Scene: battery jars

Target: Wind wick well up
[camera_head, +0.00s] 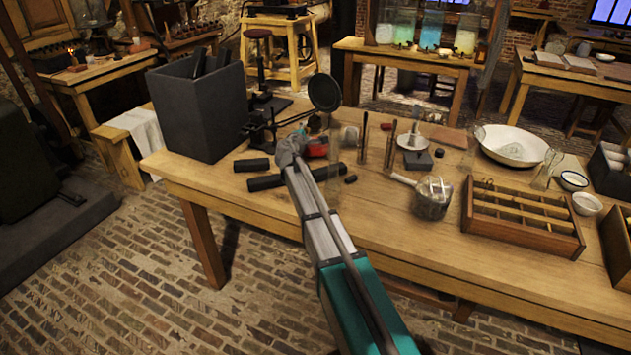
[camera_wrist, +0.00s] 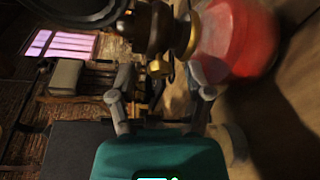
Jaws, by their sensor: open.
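A small oil lamp with a red body (camera_head: 317,148) stands on the wooden table, partly hidden behind my gripper (camera_head: 287,150). In the wrist view the red body (camera_wrist: 238,38) is at the upper right, with the dark and brass burner (camera_wrist: 150,27) left of it; the picture is turned sideways. A small brass wick knob (camera_wrist: 158,69) sticks out from the burner. My gripper (camera_wrist: 160,78) is open, with one finger on each side of the knob in the picture. I cannot tell whether either finger touches it. The wick itself is not visible.
A black round disc (camera_head: 324,92) on a stand rises behind my gripper. A dark grey box (camera_head: 200,108) stands left. Dark cylinders (camera_head: 265,183) lie nearby. A glass jar (camera_head: 432,198) and a partitioned wooden tray (camera_head: 525,240) are to the right.

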